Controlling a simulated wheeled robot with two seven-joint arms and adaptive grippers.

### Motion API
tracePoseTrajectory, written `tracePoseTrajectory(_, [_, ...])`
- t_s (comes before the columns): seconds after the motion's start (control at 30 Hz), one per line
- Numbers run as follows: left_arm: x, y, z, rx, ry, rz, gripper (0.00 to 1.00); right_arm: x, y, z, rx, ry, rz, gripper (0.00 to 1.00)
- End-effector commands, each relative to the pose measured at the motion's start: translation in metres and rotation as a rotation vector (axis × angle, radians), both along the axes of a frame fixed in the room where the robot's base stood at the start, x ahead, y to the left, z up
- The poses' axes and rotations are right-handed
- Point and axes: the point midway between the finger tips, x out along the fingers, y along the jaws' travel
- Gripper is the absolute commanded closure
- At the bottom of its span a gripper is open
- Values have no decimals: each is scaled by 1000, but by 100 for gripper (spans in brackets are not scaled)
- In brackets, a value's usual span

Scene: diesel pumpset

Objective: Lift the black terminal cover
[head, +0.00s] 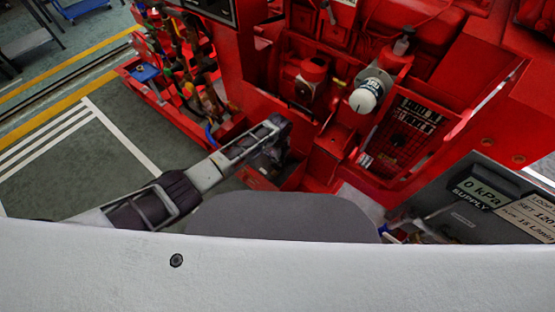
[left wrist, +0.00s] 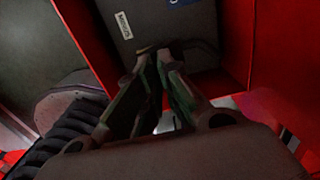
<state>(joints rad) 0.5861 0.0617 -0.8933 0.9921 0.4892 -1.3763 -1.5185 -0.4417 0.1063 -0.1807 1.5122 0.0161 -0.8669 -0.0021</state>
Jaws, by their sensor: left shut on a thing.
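My left gripper (head: 272,140) reaches in from the left in the head view, low beside the red pumpset frame. In the left wrist view, my left gripper (left wrist: 163,52) has its fingertips close together at the near edge of a dark box. It is shut on a dark piece there, which looks like the black terminal cover (left wrist: 200,46). The piece is dim and partly hidden by the fingers, so its outline is hard to tell. In the head view I cannot make out the cover behind the gripper. My right gripper is not in view.
The dark grey box (left wrist: 150,20) has a white label and stands between red walls (left wrist: 275,60). A ribbed black hose (left wrist: 65,130) lies at left. The head view shows a white-capped filter (head: 366,96), a red mesh guard (head: 400,135) and a grey supply panel (head: 480,205).

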Motion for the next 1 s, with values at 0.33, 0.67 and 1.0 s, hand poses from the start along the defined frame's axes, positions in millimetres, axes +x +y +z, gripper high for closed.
tracePoseTrajectory(0.33, [-6,1,-14,-2,3,-1,74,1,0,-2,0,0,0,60])
tracePoseTrajectory(0.67, [-3,-2,-9,-8,-4,0,74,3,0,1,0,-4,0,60])
tracePoseTrajectory(1.0, [-3,-2,-8,-9,-4,0,74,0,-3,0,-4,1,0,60])
